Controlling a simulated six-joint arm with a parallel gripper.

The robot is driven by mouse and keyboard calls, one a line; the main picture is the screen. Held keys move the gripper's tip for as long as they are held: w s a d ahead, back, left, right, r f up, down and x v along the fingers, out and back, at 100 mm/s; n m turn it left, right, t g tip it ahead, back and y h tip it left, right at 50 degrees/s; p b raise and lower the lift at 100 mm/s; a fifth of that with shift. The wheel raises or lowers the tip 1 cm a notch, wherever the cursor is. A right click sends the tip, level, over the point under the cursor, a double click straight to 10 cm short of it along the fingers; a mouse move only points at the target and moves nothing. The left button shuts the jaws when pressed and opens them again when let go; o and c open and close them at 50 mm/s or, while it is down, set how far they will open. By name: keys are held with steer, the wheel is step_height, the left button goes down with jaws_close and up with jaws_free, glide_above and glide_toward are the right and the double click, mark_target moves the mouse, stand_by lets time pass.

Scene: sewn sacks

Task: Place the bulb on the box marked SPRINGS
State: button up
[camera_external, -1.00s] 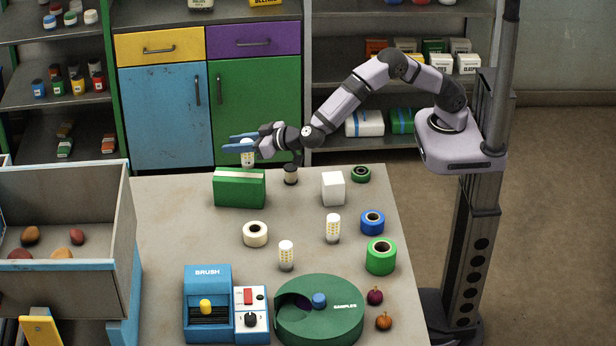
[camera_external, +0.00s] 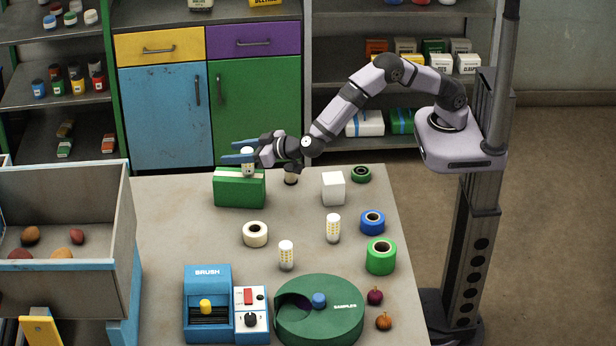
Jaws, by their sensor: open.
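A white bulb (camera_external: 248,166) with yellow marks stands upright, its lower end at the top of a green box (camera_external: 239,190) with a pale band. No SPRINGS lettering is readable on the box from here. My gripper (camera_external: 230,154) is open around the bulb's upper part, its blue fingers pointing left. I cannot tell whether a finger touches the bulb. Two similar bulbs stand on the table, one (camera_external: 286,256) in the middle and another (camera_external: 333,229) farther right.
A white cube (camera_external: 333,189), several tape rolls such as the green one (camera_external: 381,257), a blue BRUSH machine (camera_external: 208,305) and a green SAMPLES drum (camera_external: 340,330) stand on the table. A grey bin (camera_external: 70,285) is at left. A small dark-and-pale object (camera_external: 291,180) sits below my wrist.

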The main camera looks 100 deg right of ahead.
steer(key=shift+r, duration=0.2)
steer(key=b+v, duration=0.3)
steer(key=v, duration=0.9)
steer(key=shift+b, duration=0.35)
